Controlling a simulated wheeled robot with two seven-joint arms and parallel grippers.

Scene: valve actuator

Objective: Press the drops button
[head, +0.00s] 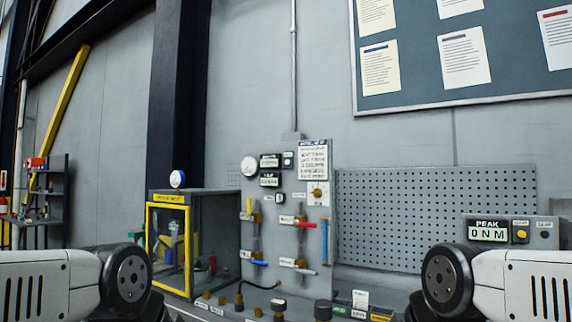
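I cannot read any label as "drops", so I cannot tell which button it is. A grey valve panel (287,230) stands at the middle, with a round gauge, coloured valve handles and small displays. A small button-like box (288,160) sits to the right of the upper display (270,161), and another (280,198) is below the lower display (270,179). A grey box at the right has a display reading "PEAK 0 NM" (488,233), a yellow button (521,231) and a dark button (545,234). My arm links show at both lower edges, but neither gripper is in view.
A yellow-framed cabinet (168,205) stands left of the valve panel. Small fittings and a black hose (258,285) lie along the bench front. A perforated board (430,215) is behind the right side. A notice board (460,50) hangs above.

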